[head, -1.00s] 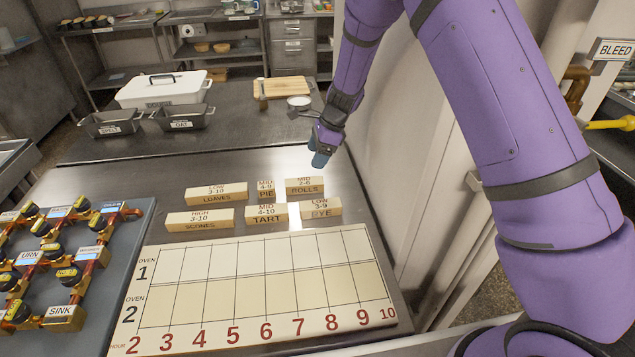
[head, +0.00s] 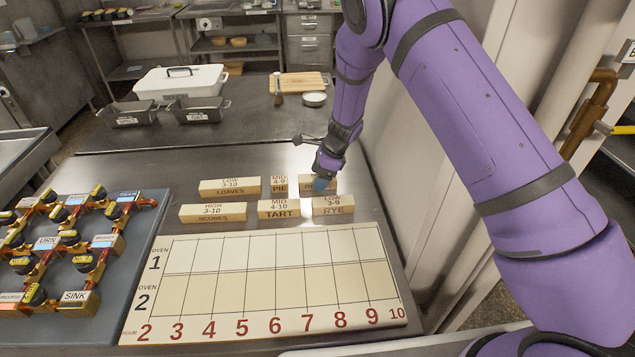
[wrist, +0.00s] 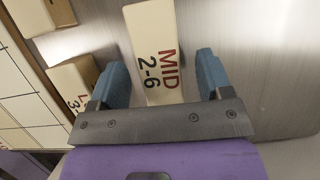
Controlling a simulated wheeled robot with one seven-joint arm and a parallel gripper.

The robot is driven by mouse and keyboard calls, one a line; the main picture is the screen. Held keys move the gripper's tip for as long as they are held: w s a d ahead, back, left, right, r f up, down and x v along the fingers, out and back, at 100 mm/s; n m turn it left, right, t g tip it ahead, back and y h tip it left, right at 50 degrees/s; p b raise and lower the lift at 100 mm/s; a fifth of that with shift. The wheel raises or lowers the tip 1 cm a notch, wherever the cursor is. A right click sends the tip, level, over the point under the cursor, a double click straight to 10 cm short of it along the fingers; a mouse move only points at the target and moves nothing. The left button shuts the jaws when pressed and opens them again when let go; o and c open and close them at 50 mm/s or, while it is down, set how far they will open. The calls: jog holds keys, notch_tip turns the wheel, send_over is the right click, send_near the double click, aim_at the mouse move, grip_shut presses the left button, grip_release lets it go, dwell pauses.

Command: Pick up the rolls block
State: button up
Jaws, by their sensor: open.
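The rolls block (head: 312,181) is a pale wooden block in the back row at the right, partly hidden by my gripper in the head view. In the wrist view the rolls block (wrist: 155,50) shows its top marked "MID 2-6". My gripper (head: 322,184) is at the block. In the wrist view my gripper (wrist: 158,75) is open, with one blue finger on each side of the block and a gap to each. The near end of the block passes between the fingers. Whether the fingertips reach down beside its sides is hard to tell.
The pie block (head: 279,184) stands just left, the rye block (head: 333,205) and tart block (head: 279,209) in front. The loaves (head: 230,187) and scones (head: 212,212) blocks lie further left. The oven chart (head: 250,255) lies nearer. Bare steel lies behind the blocks.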

jog(key=shift+a+f, duration=0.25)
jog(key=shift+f, duration=0.4)
jog(key=c, duration=1)
jog(key=shift+c, duration=0.2)
jog(key=shift+r, duration=0.2)
